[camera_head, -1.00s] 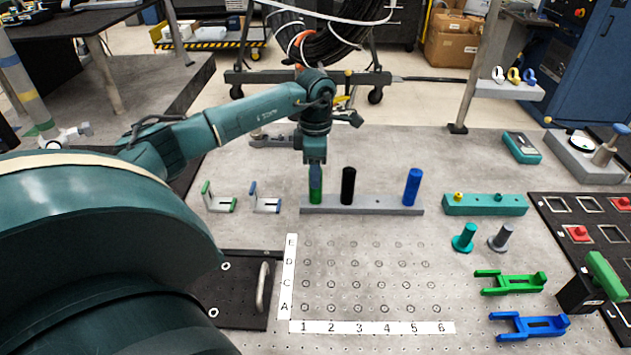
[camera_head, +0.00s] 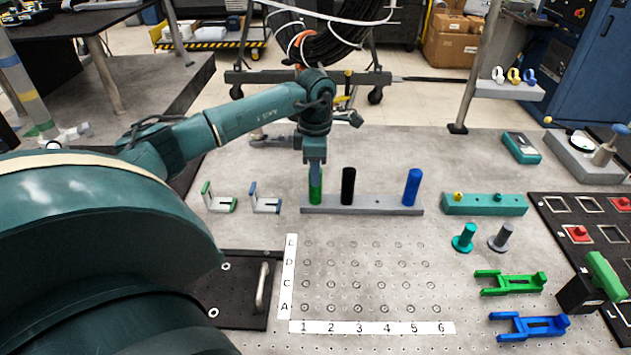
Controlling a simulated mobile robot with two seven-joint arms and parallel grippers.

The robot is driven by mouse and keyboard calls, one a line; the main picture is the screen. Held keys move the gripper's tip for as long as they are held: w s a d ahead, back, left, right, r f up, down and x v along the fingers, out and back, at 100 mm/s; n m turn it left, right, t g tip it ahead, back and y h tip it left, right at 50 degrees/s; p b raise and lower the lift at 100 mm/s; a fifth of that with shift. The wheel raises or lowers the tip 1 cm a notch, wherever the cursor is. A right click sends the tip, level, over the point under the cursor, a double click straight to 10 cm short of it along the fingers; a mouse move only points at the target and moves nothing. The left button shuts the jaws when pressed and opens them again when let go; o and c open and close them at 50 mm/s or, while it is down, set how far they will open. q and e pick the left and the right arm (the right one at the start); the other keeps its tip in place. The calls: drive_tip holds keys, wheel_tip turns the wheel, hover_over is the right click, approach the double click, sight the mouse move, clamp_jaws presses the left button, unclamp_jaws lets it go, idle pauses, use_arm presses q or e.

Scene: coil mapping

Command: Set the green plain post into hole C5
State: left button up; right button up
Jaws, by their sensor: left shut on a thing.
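The green plain post (camera_head: 316,196) stands upright at the left end of the grey rack (camera_head: 385,210). My left gripper (camera_head: 316,180) points down from above and is shut on the upper part of this post, hiding some of it. The hole grid (camera_head: 370,277) lies in front of the rack, with letters up its left side and numbers 1 to 6 along its front. Hole C5 (camera_head: 406,285) looks empty. My right gripper is not in view.
A black post (camera_head: 348,187) and a blue post (camera_head: 412,187) stand in the same rack. Teal (camera_head: 464,238) and grey (camera_head: 501,238) flanged pegs stand right of the grid. Green (camera_head: 510,283) and blue (camera_head: 530,325) cradles lie further front. The grid's surface is clear.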

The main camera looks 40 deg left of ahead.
use_arm(q)
drive_tip(key=shift+r, duration=0.15)
drive_tip(key=shift+r+p, duration=0.35)
drive_tip(key=shift+r+p, duration=0.55)
drive_tip(key=shift+r, duration=0.2)
drive_tip(key=shift+r+p, duration=1.35)
drive_tip(key=shift+r, duration=0.45)
